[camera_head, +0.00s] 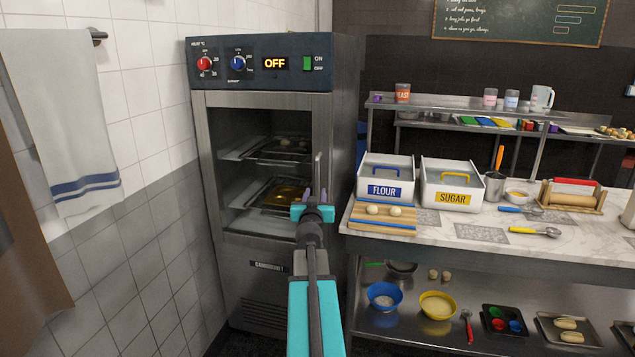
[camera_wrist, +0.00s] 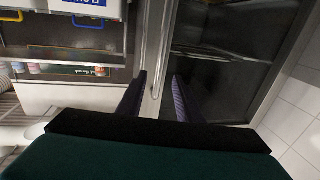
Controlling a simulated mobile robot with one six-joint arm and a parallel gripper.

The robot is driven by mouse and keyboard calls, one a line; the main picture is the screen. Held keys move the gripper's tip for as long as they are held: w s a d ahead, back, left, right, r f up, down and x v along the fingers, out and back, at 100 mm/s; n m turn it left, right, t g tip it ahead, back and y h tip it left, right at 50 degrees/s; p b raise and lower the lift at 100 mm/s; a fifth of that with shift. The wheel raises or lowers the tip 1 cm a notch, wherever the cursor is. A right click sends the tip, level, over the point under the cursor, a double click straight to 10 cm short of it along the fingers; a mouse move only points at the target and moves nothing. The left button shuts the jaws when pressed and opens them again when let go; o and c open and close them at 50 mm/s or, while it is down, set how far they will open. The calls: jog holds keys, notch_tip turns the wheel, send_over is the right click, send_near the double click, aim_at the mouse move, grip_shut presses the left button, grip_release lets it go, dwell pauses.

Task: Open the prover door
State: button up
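The prover (camera_head: 265,217) is a tall steel cabinet with a dark control panel reading OFF. Its glass-fronted door (camera_head: 219,165) appears shut, with trays visible behind the glass. A vertical metal handle (camera_head: 317,172) stands at the door's right side. My gripper (camera_head: 316,194) is raised in front of the handle's lower part and hides some of it. In the wrist view, my gripper (camera_wrist: 160,75) has its two purple fingers apart, with the handle bar (camera_wrist: 164,50) between them. I see gaps at the sides of the bar; I cannot tell how deep it sits.
A marble-topped counter (camera_head: 470,232) stands right of the prover, holding flour (camera_head: 385,180) and sugar (camera_head: 453,185) bins and a board with dough balls (camera_head: 383,222). A tiled wall with a hanging towel (camera_head: 65,120) is close on the left. A lower shelf holds bowls and trays.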

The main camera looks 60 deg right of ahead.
aim_at(318, 182)
jog(key=shift+p+x, duration=0.9)
jog(key=shift+x, duration=4.85)
jog(key=shift+s, duration=0.1)
grip_shut()
